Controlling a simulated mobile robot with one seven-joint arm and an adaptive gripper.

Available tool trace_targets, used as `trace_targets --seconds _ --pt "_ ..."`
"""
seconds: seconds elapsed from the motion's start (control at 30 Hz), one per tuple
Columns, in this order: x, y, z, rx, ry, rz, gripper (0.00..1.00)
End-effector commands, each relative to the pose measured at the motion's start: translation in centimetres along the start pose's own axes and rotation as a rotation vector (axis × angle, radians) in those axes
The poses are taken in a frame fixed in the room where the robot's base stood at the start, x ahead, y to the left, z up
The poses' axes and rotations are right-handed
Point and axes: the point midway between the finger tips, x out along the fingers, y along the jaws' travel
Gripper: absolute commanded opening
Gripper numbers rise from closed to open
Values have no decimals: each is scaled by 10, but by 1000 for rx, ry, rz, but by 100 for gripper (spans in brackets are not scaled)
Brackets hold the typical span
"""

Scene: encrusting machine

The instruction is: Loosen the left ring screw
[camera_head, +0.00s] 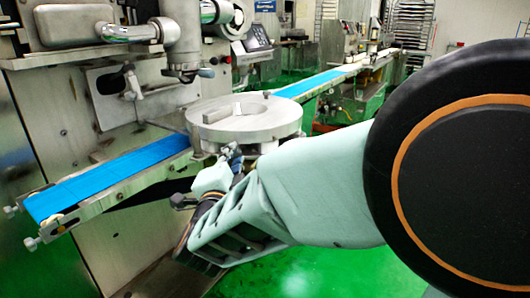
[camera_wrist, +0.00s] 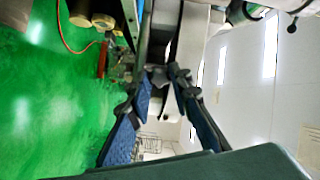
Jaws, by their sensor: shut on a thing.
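The round metal ring assembly (camera_head: 285,122) sits on the machine beside the blue conveyor belt. My gripper (camera_head: 231,153) reaches up to the near underside of this ring, below its front rim. In the wrist view my gripper (camera_wrist: 158,82) has its two blue-padded fingers converging on a small dark piece (camera_wrist: 157,76), which looks like the ring screw. The fingers are shut on it. In the head view the screw is mostly hidden by the fingers, so its thread and how far it is turned cannot be seen.
The blue conveyor belt (camera_head: 110,178) runs out to the left of the ring and another stretch (camera_head: 315,82) to the back right. A metal nozzle (camera_head: 183,55) hangs above the ring. The green floor (camera_head: 330,268) is clear at the lower right.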

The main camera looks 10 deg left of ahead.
Motion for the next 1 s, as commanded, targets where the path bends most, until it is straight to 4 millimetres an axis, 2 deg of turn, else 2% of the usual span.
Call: trace_targets --seconds 1.0 --pt "0 -2 -1 -968 0 2 0"
